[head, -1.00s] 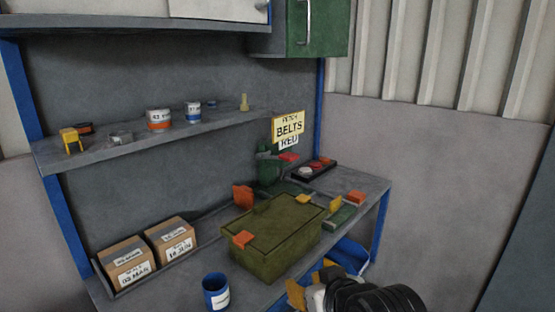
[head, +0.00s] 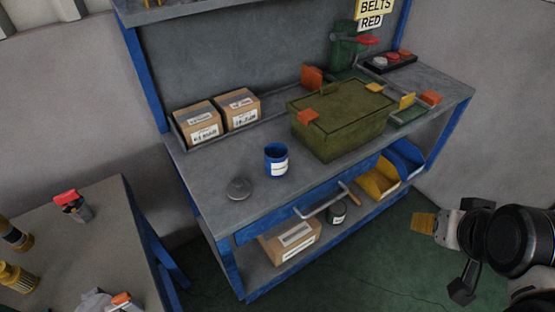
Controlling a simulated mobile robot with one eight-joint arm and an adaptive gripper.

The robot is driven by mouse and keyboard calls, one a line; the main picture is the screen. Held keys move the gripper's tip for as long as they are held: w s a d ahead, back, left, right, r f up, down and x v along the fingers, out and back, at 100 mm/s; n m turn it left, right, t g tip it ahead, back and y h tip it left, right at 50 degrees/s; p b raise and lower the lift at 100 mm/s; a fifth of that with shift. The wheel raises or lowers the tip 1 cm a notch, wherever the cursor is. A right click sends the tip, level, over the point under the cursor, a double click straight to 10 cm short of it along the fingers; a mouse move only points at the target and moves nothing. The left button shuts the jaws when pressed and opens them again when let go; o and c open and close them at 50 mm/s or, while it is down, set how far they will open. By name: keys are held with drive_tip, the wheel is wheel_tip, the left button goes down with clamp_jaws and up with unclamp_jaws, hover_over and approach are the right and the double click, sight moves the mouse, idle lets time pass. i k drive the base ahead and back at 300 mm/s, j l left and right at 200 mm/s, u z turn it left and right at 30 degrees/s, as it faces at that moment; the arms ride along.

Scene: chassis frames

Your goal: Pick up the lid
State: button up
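A small round grey lid (head: 238,188) lies flat on the workbench near its front edge. An open blue can (head: 276,162) with a white label stands upright just right of it, apart from it. An olive-green box (head: 342,120) with a closed top and orange and yellow clips sits farther right on the bench. My gripper (head: 441,257) is at the lower right, out in front of the bench and well away from the lid. Its two fingers are spread and nothing shows between them.
Two cardboard boxes (head: 219,114) stand in a tray at the back left of the workbench (head: 210,165). Blue and yellow bins, a drawer handle (head: 323,203) and a lower shelf are below. Another table (head: 100,225) with bottles stands at the left. The benchtop around the lid is clear.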

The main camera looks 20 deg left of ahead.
sight(239, 189)
drive_tip(key=u, duration=1.45)
